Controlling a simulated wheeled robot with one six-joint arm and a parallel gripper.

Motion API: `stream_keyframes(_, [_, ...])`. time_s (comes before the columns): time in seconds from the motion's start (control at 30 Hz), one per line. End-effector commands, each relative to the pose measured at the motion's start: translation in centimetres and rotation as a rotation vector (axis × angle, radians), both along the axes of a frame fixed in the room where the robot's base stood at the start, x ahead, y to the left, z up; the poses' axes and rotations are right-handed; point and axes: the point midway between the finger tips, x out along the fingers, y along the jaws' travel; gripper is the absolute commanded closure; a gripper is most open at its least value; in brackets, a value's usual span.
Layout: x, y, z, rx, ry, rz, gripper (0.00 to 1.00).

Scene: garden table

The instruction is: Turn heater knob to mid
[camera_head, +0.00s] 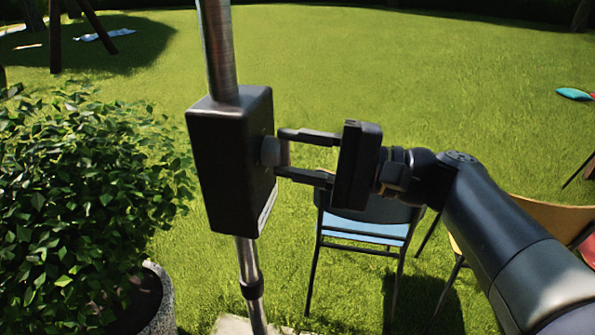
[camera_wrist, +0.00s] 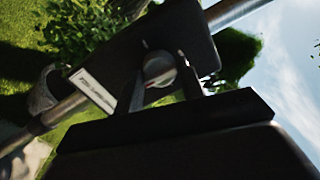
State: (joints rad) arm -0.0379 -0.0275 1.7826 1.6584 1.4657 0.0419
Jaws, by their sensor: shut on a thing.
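The heater's black control box (camera_head: 232,165) is fixed on an upright metal pole in the head view; it also shows tilted in the wrist view (camera_wrist: 120,55). The grey round heater knob (camera_head: 269,151) sticks out of the box's right face. In the wrist view the knob (camera_wrist: 159,68) sits between the two fingers. My gripper (camera_head: 281,153) reaches in from the right, with its fingertips at the knob and shut on it. A white label (camera_wrist: 92,90) is on the box below the knob. The knob's setting marks cannot be read.
A leafy bush in a stone pot (camera_head: 160,300) stands left of the pole (camera_head: 222,50). A chair with a blue seat (camera_head: 362,230) is behind and below my gripper. A yellow-orange chair (camera_head: 550,217) is at the right. Open lawn lies beyond.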

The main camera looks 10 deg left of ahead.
Motion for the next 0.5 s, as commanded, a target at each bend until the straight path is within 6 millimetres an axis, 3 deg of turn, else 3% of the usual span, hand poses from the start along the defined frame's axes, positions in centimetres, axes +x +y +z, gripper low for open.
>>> stream_keyframes(0.03, [-0.05, 0.02, -0.78, -0.009, -0.015, 0.003, 0.85])
stream_keyframes(0.5, [-0.03, 0.02, -0.5, -0.014, -0.089, 0.003, 0.85])
